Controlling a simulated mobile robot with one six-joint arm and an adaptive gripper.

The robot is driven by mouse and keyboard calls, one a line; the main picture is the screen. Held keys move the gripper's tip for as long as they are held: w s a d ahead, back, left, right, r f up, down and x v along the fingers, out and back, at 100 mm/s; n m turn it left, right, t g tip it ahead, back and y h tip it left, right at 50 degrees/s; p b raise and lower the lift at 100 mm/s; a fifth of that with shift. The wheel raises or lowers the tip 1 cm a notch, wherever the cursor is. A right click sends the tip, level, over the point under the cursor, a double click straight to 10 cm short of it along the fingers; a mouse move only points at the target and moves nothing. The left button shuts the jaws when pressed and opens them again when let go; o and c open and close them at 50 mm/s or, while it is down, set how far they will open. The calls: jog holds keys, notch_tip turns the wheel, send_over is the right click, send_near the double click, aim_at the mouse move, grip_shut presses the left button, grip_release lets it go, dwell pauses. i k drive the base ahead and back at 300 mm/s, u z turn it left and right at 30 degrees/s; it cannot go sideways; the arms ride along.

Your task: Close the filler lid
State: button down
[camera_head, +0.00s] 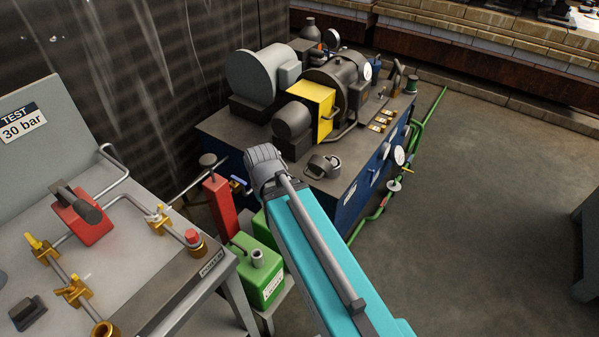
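A small dark round fitting (322,165) sits on the near top edge of the blue tank unit (352,200). It looks like a filler opening with its lid, but it is too small to tell how far the lid stands open. My teal arm (325,262) reaches up from the bottom of the view. Its grey ribbed end (264,166) appears left of the fitting and apart from it in the picture. No fingers of my gripper show; they are out of sight beyond the arm.
A grey bench (150,290) with brass valves and a red block (84,217) stands at left. A green can (262,277) and a red post (219,203) stand between bench and tank. A yellow guard (315,104) and motor sit on the tank. Floor (470,230) at right is clear.

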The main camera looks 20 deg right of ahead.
aim_at(317, 163)
jog(key=u, duration=0.1)
jog(key=k, duration=1.4)
jog(key=z, duration=0.9)
jog(key=i, duration=1)
jog(key=u, duration=0.05)
